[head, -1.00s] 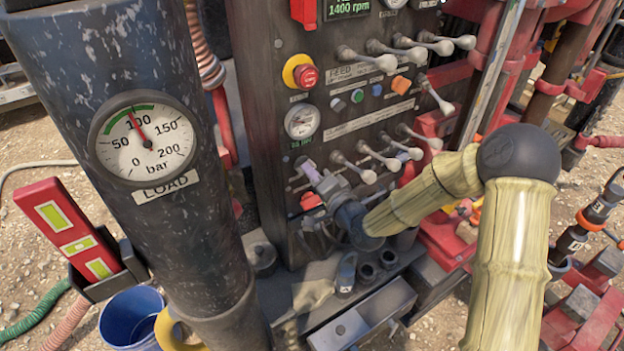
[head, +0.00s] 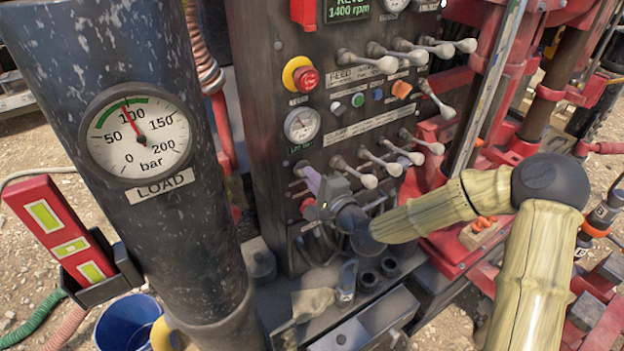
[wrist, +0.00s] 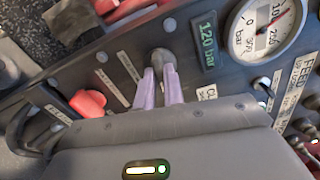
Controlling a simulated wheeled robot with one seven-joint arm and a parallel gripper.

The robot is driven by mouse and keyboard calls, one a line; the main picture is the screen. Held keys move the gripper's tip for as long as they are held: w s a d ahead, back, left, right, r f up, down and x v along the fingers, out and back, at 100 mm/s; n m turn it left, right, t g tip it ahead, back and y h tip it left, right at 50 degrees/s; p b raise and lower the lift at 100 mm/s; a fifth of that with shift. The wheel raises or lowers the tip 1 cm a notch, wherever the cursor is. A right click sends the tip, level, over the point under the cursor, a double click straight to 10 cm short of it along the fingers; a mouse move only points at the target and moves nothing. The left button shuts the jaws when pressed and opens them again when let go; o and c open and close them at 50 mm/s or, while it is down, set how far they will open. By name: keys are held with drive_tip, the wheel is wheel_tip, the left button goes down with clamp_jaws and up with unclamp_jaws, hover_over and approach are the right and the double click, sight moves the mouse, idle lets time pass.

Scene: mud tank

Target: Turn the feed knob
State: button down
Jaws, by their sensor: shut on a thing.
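The feed knob (wrist: 161,60) is a small grey knob on the dark control panel. In the wrist view it sits between the tips of my two lilac fingers, which touch it from both sides. My gripper (wrist: 162,84) is shut on it. In the head view my gripper (head: 310,178) reaches the lower left of the panel, and its fingers and body mostly hide the knob. A green display (wrist: 208,46) next to the knob reads 120 bar in the wrist view. A round pressure gauge (wrist: 266,28) is beside that display.
Several white-tipped levers (head: 368,168) stick out just right of my gripper. A red button (wrist: 88,103) is close to the fingers. The big LOAD column (head: 190,230) stands left of the panel. A ledge with a drawer (head: 375,325) lies below.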

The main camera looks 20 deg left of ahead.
drive_tip(key=shift+f, duration=0.1)
drive_tip(key=c, duration=1.5)
unclamp_jaws()
drive_tip(key=b+v, duration=1.5)
drive_tip(key=v, duration=0.2)
drive_tip(key=shift+d, duration=0.2)
drive_tip(key=shift+s, duration=0.15)
